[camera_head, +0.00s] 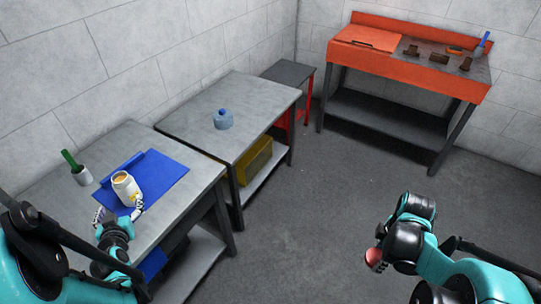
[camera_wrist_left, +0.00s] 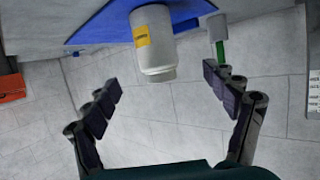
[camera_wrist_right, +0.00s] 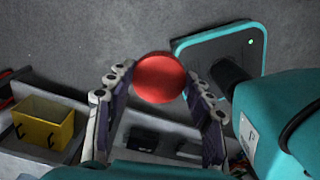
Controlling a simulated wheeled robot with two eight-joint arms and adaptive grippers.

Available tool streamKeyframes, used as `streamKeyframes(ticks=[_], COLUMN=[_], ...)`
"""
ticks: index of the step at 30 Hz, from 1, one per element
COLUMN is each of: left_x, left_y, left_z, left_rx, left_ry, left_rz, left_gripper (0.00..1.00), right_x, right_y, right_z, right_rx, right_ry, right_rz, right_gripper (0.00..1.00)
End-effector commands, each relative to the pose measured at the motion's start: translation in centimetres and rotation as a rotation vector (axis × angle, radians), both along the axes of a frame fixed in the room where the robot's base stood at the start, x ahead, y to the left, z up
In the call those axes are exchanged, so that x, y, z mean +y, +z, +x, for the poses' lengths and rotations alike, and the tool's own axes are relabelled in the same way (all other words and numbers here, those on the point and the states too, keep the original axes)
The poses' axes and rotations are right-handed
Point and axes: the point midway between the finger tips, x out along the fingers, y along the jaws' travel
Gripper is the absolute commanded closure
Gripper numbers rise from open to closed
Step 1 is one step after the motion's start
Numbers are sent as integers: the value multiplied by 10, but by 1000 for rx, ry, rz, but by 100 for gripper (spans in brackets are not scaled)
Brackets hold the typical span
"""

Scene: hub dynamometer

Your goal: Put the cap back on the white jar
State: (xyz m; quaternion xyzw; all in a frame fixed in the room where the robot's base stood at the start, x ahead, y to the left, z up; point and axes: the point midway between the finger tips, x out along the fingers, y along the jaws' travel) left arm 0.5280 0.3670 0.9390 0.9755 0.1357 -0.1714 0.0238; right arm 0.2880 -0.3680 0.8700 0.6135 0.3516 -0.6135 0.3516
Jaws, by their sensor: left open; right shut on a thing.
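The white jar (camera_head: 126,189) with a yellow label stands on the blue mat (camera_head: 162,182) on the near-left table. Its top shows tan, with no cap on it. It also shows in the left wrist view (camera_wrist_left: 153,45). My left gripper (camera_head: 118,216) is open, just in front of the jar; in the left wrist view the jar is ahead of its spread fingers (camera_wrist_left: 161,82), apart from them. My right gripper (camera_wrist_right: 158,88) is shut on the round red cap (camera_wrist_right: 160,78), held over the floor at the right. In the head view the cap (camera_head: 374,257) is partly hidden.
A cup with a green-handled tool (camera_head: 75,167) stands left of the mat. An orange workbench (camera_head: 400,62) with tools stands at the back. The floor between is clear.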

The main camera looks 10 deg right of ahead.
Motion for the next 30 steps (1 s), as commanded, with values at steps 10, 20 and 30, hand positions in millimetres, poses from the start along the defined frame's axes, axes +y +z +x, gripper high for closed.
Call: streamKeyframes(ticks=[10,20,30], left_x=[3,15,16], left_y=[-4,-23,-23], left_z=[11,58,62], left_rx=[2,2,2], left_ry=[-2,-2,-1], left_rz=[1,0,0], left_gripper=[15,15,15], right_x=[0,0,0], right_y=[1,-7,-7], right_z=[0,1,1], right_rx=[0,0,0], right_ry=[-1,-2,-2], right_rz=[0,0,0], right_gripper=[56,56,56])
